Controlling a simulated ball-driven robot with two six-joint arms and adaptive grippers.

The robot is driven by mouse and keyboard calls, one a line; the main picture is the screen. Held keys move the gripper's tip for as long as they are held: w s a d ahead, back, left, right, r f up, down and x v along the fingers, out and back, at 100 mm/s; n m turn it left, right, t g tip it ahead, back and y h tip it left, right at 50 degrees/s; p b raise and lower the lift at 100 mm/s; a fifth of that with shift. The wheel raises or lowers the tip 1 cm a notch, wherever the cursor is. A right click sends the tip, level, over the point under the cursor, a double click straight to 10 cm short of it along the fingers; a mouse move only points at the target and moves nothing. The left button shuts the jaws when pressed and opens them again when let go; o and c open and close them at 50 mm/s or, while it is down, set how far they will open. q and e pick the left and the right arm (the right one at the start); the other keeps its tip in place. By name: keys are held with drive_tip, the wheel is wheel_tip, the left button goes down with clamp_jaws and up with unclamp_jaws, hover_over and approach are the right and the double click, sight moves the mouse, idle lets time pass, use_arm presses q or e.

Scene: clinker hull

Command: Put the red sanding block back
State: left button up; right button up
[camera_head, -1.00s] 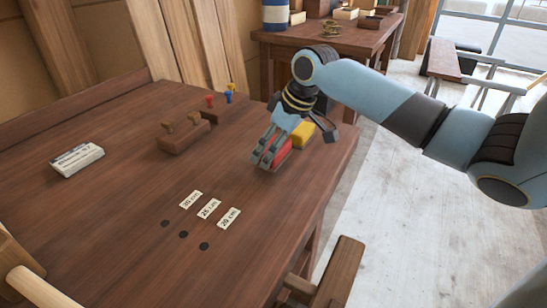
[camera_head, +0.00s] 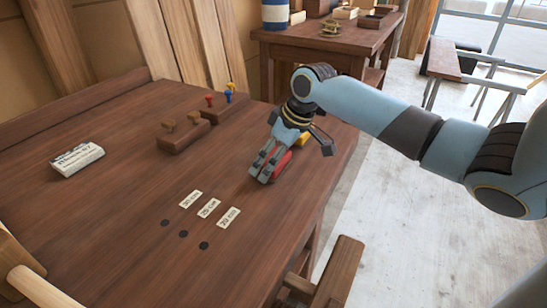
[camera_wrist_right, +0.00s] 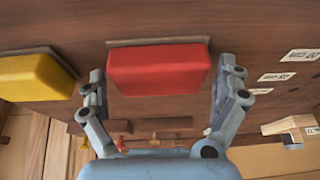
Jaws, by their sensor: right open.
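The red sanding block (camera_head: 283,163) sits on the dark wooden bench near its right edge, partly hidden behind my right gripper in the head view. My right gripper (camera_head: 263,178) is open above the bench with its fingers at the block. In the right wrist view the red block (camera_wrist_right: 159,69) lies between the two open fingers of my right gripper (camera_wrist_right: 165,92), with a small gap to each finger visible. A yellow block (camera_head: 304,139) stands beside it, also in the right wrist view (camera_wrist_right: 35,77). My left gripper is not in view.
Three labels and three dark dots (camera_head: 183,234) are on the bench front. A small box (camera_head: 77,159) lies at the left. Wooden racks (camera_head: 183,136) with pegs or tools stand at the back. The bench's middle is clear.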

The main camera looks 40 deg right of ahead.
drive_tip(key=v, duration=1.2)
drive_tip(key=shift+p, duration=0.4)
drive_tip(key=shift+r, duration=0.1)
